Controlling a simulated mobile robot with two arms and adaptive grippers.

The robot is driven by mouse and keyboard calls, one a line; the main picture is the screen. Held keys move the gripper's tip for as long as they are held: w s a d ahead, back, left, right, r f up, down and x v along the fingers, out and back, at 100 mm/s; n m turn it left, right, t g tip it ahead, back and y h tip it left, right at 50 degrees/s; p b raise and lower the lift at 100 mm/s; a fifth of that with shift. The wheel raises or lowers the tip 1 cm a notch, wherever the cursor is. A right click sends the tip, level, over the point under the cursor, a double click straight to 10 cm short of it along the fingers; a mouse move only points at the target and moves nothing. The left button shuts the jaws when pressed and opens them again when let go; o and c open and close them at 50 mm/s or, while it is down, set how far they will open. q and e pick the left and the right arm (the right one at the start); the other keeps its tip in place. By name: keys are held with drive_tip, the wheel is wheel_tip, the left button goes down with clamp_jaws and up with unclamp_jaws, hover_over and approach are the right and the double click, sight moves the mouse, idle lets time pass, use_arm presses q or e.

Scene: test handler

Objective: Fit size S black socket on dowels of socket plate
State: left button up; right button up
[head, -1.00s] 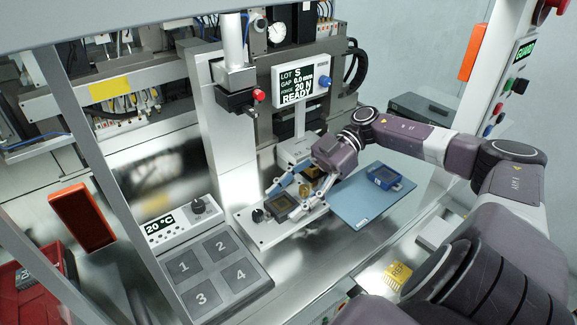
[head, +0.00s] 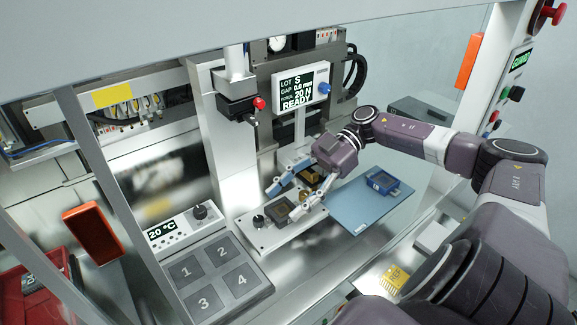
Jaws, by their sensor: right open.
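The black square socket (head: 281,210) is at the left part of the light socket plate (head: 262,236), beside a black knob. My right gripper (head: 283,203) is open, with one finger on the far side of the socket and one on the near right side. I cannot tell whether the fingers touch it. The dowels are hidden or too small to see, so I cannot tell whether the socket sits on them. My left gripper is not in view.
A blue socket (head: 383,181) lies on a blue mat (head: 352,207) to the right. A brass part (head: 310,178) is behind the gripper fingers. A numbered tray (head: 247,297) stands front left. A vertical press column stands behind the plate.

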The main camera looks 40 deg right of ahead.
drive_tip(key=o, duration=0.6)
drive_tip(key=v, duration=1.1)
drive_tip(key=shift+d+r, duration=0.1)
drive_tip(key=shift+d, duration=0.35)
